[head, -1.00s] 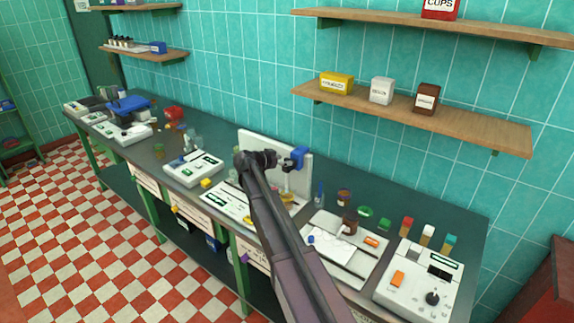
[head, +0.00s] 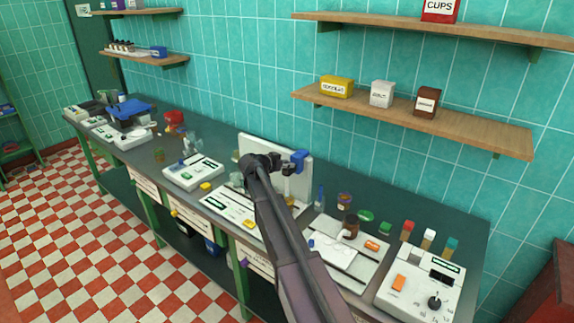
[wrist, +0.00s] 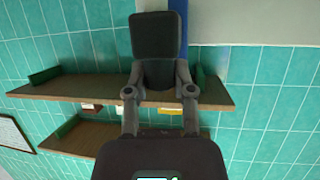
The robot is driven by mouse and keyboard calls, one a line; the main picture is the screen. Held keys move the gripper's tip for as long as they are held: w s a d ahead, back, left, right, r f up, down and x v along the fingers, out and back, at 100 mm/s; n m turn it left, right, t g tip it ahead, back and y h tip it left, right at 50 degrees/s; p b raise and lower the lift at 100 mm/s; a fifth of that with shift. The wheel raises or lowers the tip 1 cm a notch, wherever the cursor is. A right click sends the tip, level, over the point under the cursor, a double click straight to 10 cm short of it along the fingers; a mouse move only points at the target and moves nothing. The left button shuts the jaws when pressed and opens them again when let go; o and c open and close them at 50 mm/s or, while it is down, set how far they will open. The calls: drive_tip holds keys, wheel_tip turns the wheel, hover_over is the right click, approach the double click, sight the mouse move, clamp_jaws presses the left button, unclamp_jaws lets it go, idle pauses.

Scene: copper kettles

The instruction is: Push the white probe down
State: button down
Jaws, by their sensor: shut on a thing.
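My gripper (head: 286,169) is at the blue bracket (head: 300,158) on the upright white panel (head: 308,178), in the middle of the head view. In the wrist view, my dark finger (wrist: 158,50) fills the top middle and hides what is between the jaws. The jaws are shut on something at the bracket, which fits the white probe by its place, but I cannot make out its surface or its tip. The blue bracket also shows behind the finger in the wrist view (wrist: 179,35).
The dark bench (head: 150,150) is crowded. To the right are a white tray (head: 335,262), a white device with an orange button (head: 415,290) and upright red, white and teal pieces (head: 428,238). Wooden shelves (head: 455,125) stick out from the wall above.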

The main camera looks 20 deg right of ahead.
sight(288, 180)
drive_tip(key=shift+f+b, duration=3.6)
drive_tip(key=shift+f, duration=0.05)
drive_tip(key=shift+s, duration=0.15)
drive_tip(key=shift+f, duration=0.1)
drive_tip(key=shift+c, duration=2.2)
unclamp_jaws()
drive_tip(key=shift+d+f, duration=0.1)
drive_tip(key=shift+r, duration=0.2)
